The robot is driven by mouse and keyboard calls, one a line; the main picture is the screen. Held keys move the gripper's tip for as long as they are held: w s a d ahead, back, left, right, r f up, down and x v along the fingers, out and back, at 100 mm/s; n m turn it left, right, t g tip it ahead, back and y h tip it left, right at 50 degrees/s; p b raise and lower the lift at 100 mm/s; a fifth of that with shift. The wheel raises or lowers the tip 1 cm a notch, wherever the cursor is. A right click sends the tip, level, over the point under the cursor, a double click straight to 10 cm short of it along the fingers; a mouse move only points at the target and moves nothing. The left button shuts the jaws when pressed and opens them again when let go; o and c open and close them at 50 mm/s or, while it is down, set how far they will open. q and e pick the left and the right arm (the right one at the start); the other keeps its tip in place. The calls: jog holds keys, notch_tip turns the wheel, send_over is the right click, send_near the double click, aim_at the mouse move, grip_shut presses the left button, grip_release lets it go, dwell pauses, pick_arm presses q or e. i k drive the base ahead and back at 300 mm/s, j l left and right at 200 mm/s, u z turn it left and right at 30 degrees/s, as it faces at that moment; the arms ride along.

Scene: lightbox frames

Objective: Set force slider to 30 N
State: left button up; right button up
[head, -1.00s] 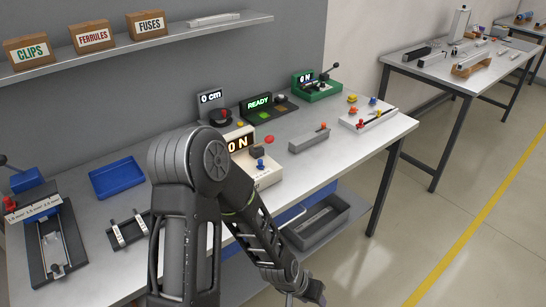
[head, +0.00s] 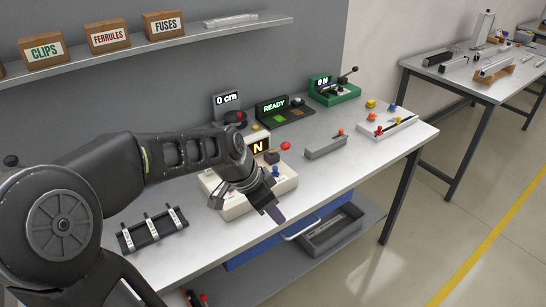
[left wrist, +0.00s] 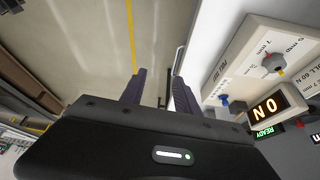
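A cream box (head: 286,182) stands on the bench with a dark display (head: 260,147) partly hidden by my left arm; only "N" shows there. In the left wrist view its display (left wrist: 268,107) reads 0 N upside down. The box also carries a blue knob (left wrist: 224,101) and a grey knob (left wrist: 274,63). I cannot tell which part is the force slider. My left gripper (head: 271,205) is over the box's front edge. Its fingers also show in the left wrist view (left wrist: 158,90), apart, with nothing between them. My right gripper is out of view.
A green unit (head: 335,94) with a lever also shows 0 N at the back. A grey block (head: 324,147) with an orange knob and a white rail unit (head: 390,128) stand to the right. A black rack (head: 153,232) lies at the left. Open floor is beyond the front edge.

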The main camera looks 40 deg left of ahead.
aim_at(275, 173)
jog(key=i+j, duration=0.65)
jog(key=j, duration=0.2)
